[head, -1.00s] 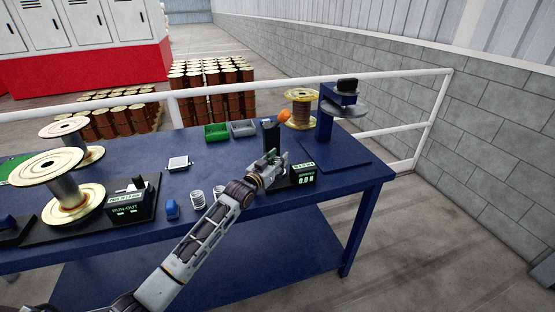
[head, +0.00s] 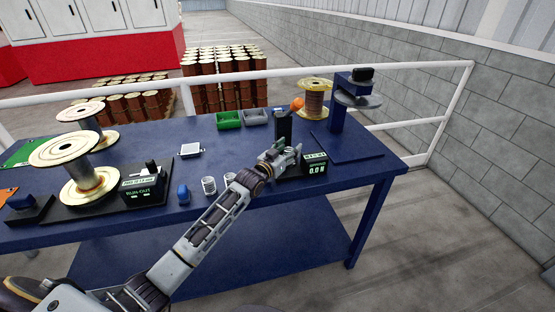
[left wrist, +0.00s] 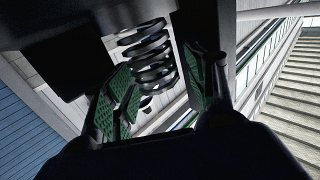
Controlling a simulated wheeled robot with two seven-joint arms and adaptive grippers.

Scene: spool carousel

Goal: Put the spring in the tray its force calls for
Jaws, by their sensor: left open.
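My left gripper (head: 288,153) is at the tester, left of its readout (head: 316,167), which shows 0.0 N. In the left wrist view its green-padded fingers (left wrist: 163,88) stand apart, with a dark coil spring (left wrist: 150,55) upright beyond and partly between them. I cannot tell whether a finger touches it. In the head view the gripper hides this spring. Two pale springs stand on the table, one (head: 209,186) in the open and one (head: 229,180) beside my left forearm. A green tray (head: 229,121) and a grey tray (head: 255,118) lie at the back. My right gripper is out of view.
A wire spool (head: 315,98) and blue stand (head: 340,112) are at the back right. Large spools (head: 66,150), a run-out box (head: 143,187) and a blue object (head: 184,194) occupy the left.

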